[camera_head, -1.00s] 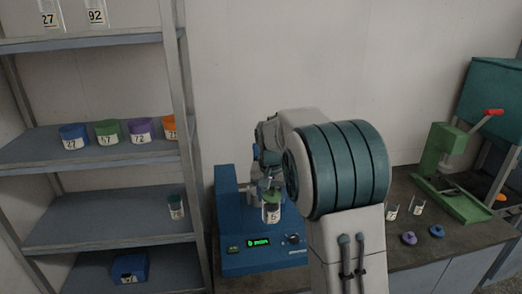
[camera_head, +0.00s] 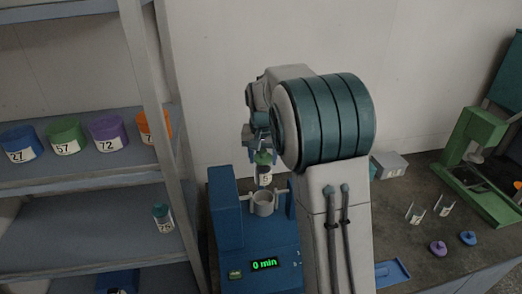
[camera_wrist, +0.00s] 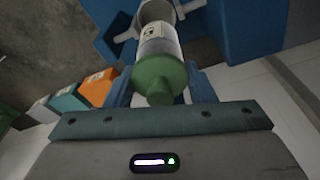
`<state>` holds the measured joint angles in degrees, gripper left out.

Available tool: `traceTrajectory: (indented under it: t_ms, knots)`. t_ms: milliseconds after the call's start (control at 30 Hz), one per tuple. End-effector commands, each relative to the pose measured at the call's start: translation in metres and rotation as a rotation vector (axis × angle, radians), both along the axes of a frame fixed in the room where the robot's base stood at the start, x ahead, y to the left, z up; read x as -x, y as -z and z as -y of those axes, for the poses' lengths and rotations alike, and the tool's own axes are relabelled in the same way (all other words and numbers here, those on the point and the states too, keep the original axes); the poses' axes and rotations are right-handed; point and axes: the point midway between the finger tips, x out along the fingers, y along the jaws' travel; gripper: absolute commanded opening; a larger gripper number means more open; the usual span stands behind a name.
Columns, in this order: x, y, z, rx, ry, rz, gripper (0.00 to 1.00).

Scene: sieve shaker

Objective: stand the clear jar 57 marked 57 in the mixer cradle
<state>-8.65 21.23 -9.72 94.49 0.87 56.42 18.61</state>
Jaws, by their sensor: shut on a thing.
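The clear jar (camera_head: 265,180) has a green lid and a white label; only a "5" reads clearly in the head view. My gripper (camera_head: 263,156) is shut on the jar near its green lid and holds it upright. The mixer cradle (camera_head: 264,207) is a grey cup with side arms on the blue mixer (camera_head: 228,225). In the head view the jar's bottom shows just above the cradle's rim. In the wrist view the jar (camera_wrist: 158,46) points at the cradle (camera_wrist: 153,12), between my gripper's fingers (camera_wrist: 160,88). Whether its bottom is inside the rim cannot be told.
The mixer display (camera_head: 264,263) reads "0 min". A shelf rack (camera_head: 60,195) with colored tubs and a jar marked 75 (camera_head: 162,218) stands left. Right on the bench are two open clear jars, loose lids (camera_head: 438,248), a blue tray (camera_head: 391,271) and a green press (camera_head: 470,150).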

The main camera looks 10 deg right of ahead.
Motion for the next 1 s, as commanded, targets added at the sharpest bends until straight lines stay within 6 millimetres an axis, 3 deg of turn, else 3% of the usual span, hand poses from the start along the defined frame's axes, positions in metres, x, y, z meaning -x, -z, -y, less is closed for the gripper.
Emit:
traceTrajectory:
  t_ms: [267,700,1000]
  knots:
    - [0.0,0.01,0.001,0.0,0.002,0.0,0.11]
    - [0.0,0.049,-0.001,0.0,-0.001,0.0,0.11]
    - [0.0,0.056,-0.001,0.0,-0.002,0.001,0.11]
